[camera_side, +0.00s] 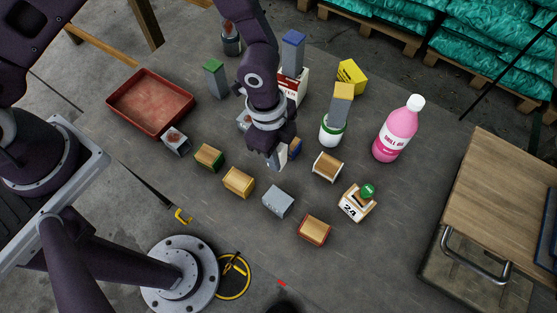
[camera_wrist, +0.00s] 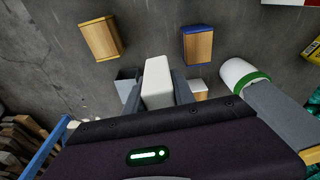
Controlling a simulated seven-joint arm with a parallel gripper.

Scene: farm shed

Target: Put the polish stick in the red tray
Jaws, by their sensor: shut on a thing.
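The red tray (camera_side: 150,100) lies at the left of the worktop in the side view, and it looks empty. My gripper (camera_side: 278,160) is low over the middle of the worktop, well to the right of the tray. In the wrist view, my gripper (camera_wrist: 157,92) is shut on a plain white bar (camera_wrist: 157,78), apparently the polish stick. Its white side (camera_side: 282,155) shows only partly between the fingers in the side view. Its lower end is hidden, so I cannot tell whether it touches the worktop.
Around my gripper stand wood-faced blocks (camera_side: 238,182), a grey block (camera_side: 278,201), and a white-green can (camera_side: 331,132). A pink bottle (camera_side: 394,135) stands right.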

